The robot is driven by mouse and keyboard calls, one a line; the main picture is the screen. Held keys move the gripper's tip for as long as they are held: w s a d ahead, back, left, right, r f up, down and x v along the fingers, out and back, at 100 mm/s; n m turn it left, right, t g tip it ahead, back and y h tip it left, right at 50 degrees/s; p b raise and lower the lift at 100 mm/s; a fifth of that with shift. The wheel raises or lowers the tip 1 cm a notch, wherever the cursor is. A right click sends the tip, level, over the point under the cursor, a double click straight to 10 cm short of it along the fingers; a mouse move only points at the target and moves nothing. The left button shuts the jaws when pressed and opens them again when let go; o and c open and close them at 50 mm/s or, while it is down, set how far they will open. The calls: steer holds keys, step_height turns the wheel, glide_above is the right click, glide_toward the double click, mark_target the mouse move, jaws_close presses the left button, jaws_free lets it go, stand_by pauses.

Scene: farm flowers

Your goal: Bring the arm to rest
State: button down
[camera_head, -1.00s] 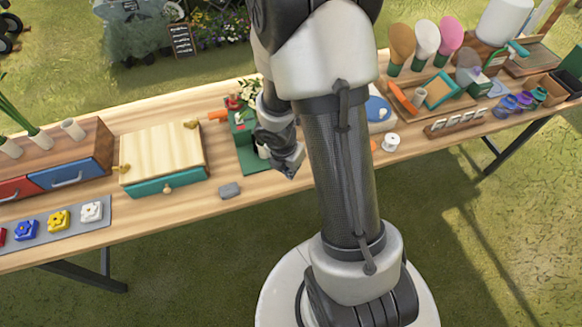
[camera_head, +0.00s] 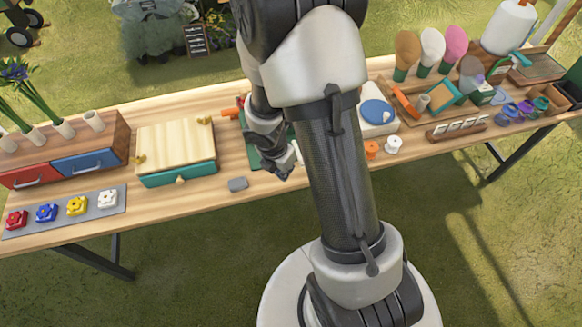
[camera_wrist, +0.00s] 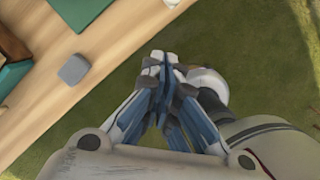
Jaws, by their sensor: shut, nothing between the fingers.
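My gripper (camera_head: 283,170) hangs over the front edge of the wooden table, left of my upright arm link in the head view. In the wrist view my gripper (camera_wrist: 163,62) has its fingertips together with nothing between them, and grass shows beyond. A small grey block (camera_head: 238,184) lies on the table to the left of the gripper, apart from it. It also shows in the wrist view (camera_wrist: 73,70). A green board (camera_head: 254,150) lies behind the gripper and is partly hidden by my arm.
The wooden table (camera_head: 215,199) runs across the view. On it stand a box with a teal drawer (camera_head: 178,175), a red and blue drawer unit (camera_head: 88,160), a grey mat with coloured flower blocks (camera_head: 92,205), spools (camera_head: 393,144) and a blue disc (camera_head: 376,112). Open grass lies in front.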

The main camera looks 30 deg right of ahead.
steer(key=p+v, duration=0.3)
steer(key=v, duration=0.4)
steer(key=shift+w+d+r+p, duration=0.3)
steer(key=shift+w+p, duration=0.05)
steer(key=shift+w, duration=0.05)
steer(key=s+a+r+m+t+b, duration=0.2)
steer(key=s+r+m+b, duration=0.2)
steer(key=r+m, duration=0.85)
steer(key=s+a+r+m+t+y+b, duration=0.1)
steer(key=s+a+r+m, duration=0.4)
steer(key=s+m, duration=0.5)
steer(key=s+a+y+b, duration=0.1)
steer(key=b, duration=0.1)
steer(key=shift+a+t+y+b, duration=0.15)
steer(key=shift+t+y+b, duration=0.15)
steer(key=shift+b, duration=0.1)
